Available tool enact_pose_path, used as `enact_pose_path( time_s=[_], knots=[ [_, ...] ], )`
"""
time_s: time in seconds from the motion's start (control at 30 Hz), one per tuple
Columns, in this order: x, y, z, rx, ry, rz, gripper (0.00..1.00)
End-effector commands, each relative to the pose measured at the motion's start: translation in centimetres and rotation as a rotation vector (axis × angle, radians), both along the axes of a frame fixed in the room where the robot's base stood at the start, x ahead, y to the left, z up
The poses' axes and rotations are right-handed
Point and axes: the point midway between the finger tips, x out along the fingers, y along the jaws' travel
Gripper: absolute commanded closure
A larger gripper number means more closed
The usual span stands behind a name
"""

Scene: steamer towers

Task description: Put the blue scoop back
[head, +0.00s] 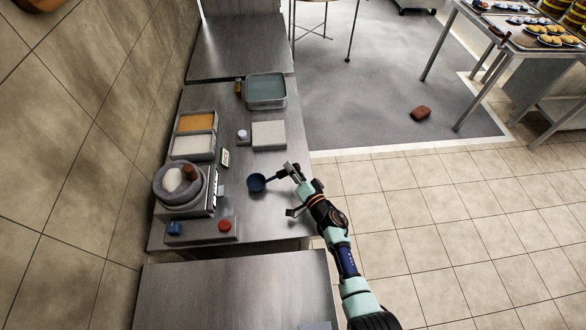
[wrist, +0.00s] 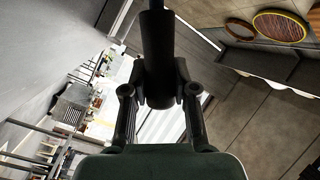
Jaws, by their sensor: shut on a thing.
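The blue scoop (head: 257,183) shows in the head view over the right part of the steel counter, its round bowl to the left and its handle reaching right to my gripper. My gripper (head: 290,172) is shut on the scoop's handle at the counter's right edge. In the wrist view the dark handle (wrist: 158,60) stands between the two fingers of my gripper (wrist: 158,92). The bowl is out of the wrist view. I cannot tell whether the bowl touches the counter or hangs just above it.
Left of the scoop are a scale (head: 212,198) with a grey bowl (head: 162,198) and a small display (head: 225,158). Behind are bins of orange (head: 196,122) and white contents (head: 192,145), a pale square block (head: 269,134) and a teal-filled tray (head: 266,90). A red button (head: 225,225) sits in front.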

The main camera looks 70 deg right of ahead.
Motion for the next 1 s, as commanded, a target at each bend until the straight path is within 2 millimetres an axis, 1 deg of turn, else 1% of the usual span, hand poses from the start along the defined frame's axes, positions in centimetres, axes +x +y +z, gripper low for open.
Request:
enact_pose_path(
  time_s=[0.27, 1.0],
  knots=[
    [0.0, 0.0, 0.2, -0.001, -0.003, 0.001, 1.0],
    [0.1, 0.0, -0.9, -0.002, -0.002, 0.001, 1.0]
  ],
)
